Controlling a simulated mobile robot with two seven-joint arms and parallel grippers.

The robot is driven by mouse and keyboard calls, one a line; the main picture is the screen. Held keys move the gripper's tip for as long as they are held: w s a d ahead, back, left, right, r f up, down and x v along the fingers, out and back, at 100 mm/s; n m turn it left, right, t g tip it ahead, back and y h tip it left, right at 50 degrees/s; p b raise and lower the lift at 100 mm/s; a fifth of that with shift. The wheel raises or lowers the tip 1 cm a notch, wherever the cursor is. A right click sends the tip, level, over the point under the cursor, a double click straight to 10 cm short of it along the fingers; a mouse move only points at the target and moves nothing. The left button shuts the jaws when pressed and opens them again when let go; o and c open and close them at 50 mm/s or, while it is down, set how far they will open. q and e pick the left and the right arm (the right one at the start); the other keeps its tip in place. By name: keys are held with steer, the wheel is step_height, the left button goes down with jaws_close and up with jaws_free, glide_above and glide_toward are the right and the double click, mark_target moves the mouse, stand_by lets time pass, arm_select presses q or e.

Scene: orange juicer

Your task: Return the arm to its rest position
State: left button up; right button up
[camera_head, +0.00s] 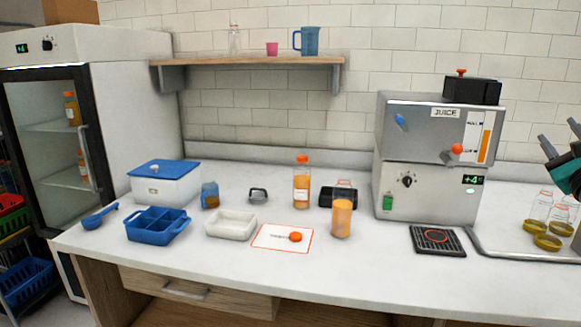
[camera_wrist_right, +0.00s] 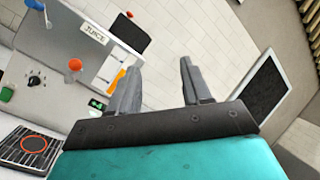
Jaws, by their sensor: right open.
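My right gripper (camera_head: 557,143) is at the right edge of the head view, raised above the counter to the right of the juicer. Its two fingers are apart with nothing between them, and it shows open and empty in the right wrist view (camera_wrist_right: 158,85). The silver juicer (camera_head: 428,165) stands at the back right of the counter, and in the wrist view the juicer (camera_wrist_right: 62,60) is left of the fingers, apart from them. My left gripper is not in view.
A tray (camera_head: 490,252) with bottles and yellow rings lies below my right gripper. A black drip grate (camera_head: 437,240) is before the juicer. An orange glass (camera_head: 341,218), an orange bottle (camera_head: 301,187) and a blue bin (camera_head: 157,225) stand further left on the counter (camera_head: 380,268).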

steer(key=s+d+r+n+h, duration=0.2)
steer(key=s+d+r, duration=0.4)
steer(key=d+r, duration=0.1)
steer(key=w+a+f+n+g+y, duration=0.2)
steer(key=a+f+n, duration=0.3)
steer(key=f, duration=0.4)
steer(key=w+a+f+n+g+y, duration=0.1)
steer(key=w+a+f+n+y, duration=0.15)
steer(key=f+n, duration=0.55)
steer(key=s+a+f+n+g+y, duration=0.1)
steer(key=s+a+f+n+g, duration=0.2)
steer(key=f, duration=0.5)
steer(key=s+a+f+n+y, duration=0.1)
steer(key=s+a+f+n, duration=0.3)
steer(key=f, duration=0.4)
steer(key=s+a+f+n+g+y, duration=0.1)
steer(key=a+f+n+g, duration=0.15)
steer(key=a+f, duration=0.45)
steer(key=s+a+f+n+g+y, duration=0.1)
steer(key=s+a+f+n+g, duration=0.1)
steer(key=s+a+f+n, duration=0.55)
steer(key=s+a+f+n+g+y, duration=0.15)
steer(key=s+a+f+n, duration=0.25)
steer(key=s+f, duration=0.6)
steer(key=s+a+r+m, duration=0.1)
steer(key=a+m, duration=0.3)
steer(key=a, duration=0.6)
steer(key=shift+s+r+m+t, duration=0.3)
steer(key=shift+s+r+m, duration=0.1)
steer(key=shift+r, duration=0.05)
